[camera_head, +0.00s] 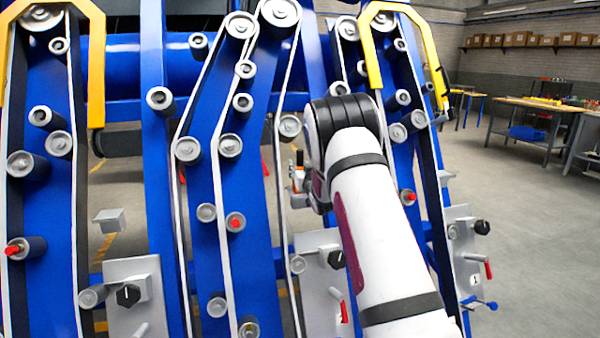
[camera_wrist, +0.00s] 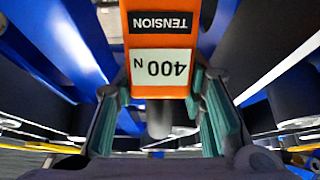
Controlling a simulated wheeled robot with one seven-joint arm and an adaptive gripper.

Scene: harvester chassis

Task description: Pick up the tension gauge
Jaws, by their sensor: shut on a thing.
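The tension gauge (camera_wrist: 161,25) is an orange block in the wrist view, with a black "TENSION" label and a pale display reading 400 N, both upside down. My gripper (camera_wrist: 160,100) is shut on it, with a teal-padded finger on each side. A grey cylindrical part of the gauge shows between the fingers. In the head view, my gripper (camera_head: 299,186) is small and partly hidden by my arm, in front of the blue harvester chassis (camera_head: 245,165). A bit of orange shows there, but the gauge's outline is unclear.
Belts on several rollers and pulleys run along the blue chassis, close around my gripper. Yellow guards (camera_head: 97,70) stand at the upper left and upper right. Grey plates with black knobs (camera_head: 128,295) sit low. The floor (camera_head: 540,240) at the right is clear, with workbenches (camera_head: 535,105) behind.

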